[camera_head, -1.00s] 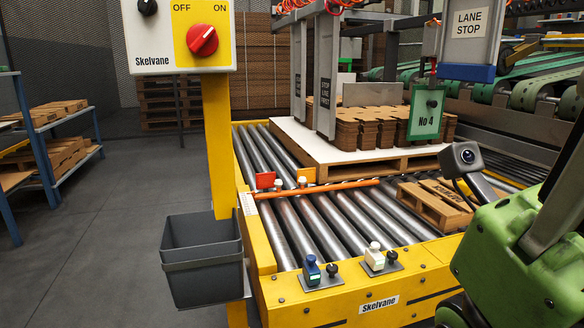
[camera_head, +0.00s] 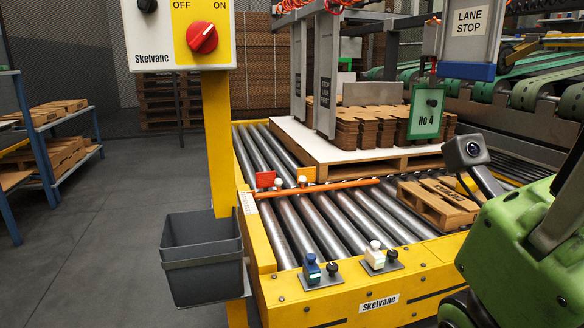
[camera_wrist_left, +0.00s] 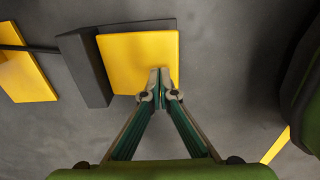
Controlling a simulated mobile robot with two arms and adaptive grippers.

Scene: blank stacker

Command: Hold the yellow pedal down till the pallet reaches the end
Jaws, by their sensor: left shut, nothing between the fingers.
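The yellow pedal (camera_wrist_left: 138,50) shows in the left wrist view, a flat square plate beside a dark grey block on the floor. My left gripper (camera_wrist_left: 160,86) is shut and empty. Its fingertips overlap the pedal's lower right part in the picture; I cannot tell whether they touch it or whether it is pressed. In the head view the pallet (camera_head: 378,163) lies on the rollers, bearing a white sheet and stacked brown cardboard blanks (camera_head: 375,128). The pedal and left gripper do not show in the head view. My right gripper is in neither view.
An orange bar (camera_head: 325,187) crosses the rollers in front of the pallet. A smaller pallet (camera_head: 435,205) lies at the right. A grey bin (camera_head: 202,262) hangs at the yellow frame. Another yellow plate (camera_wrist_left: 28,77) is at the wrist view's left.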

